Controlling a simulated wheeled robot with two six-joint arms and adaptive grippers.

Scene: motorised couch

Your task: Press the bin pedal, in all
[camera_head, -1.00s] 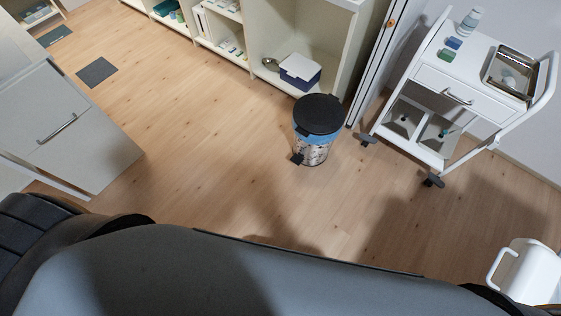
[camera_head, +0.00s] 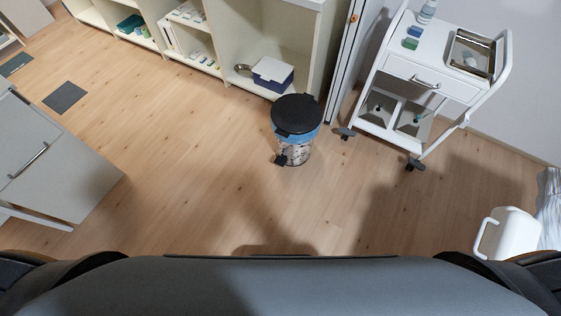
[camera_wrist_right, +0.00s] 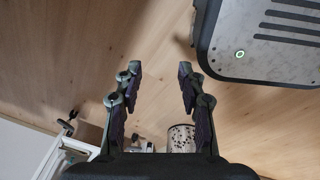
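The bin (camera_head: 297,130) stands upright on the wooden floor ahead of me, with a round black lid that is shut, a blue band under it and a speckled body. Its black pedal (camera_head: 281,160) sticks out low at the front left. In the right wrist view part of the speckled bin (camera_wrist_right: 181,138) shows beyond the gripper. My right gripper (camera_wrist_right: 158,75) is open, with nothing between its fingers, and is apart from the bin. My left gripper is not in view.
A white trolley (camera_head: 432,82) stands right of the bin. Open shelves (camera_head: 228,40) are behind it and a drawer cabinet (camera_head: 62,165) is at left. A white jug-like container (camera_head: 508,233) is at lower right. The floor before the bin is clear.

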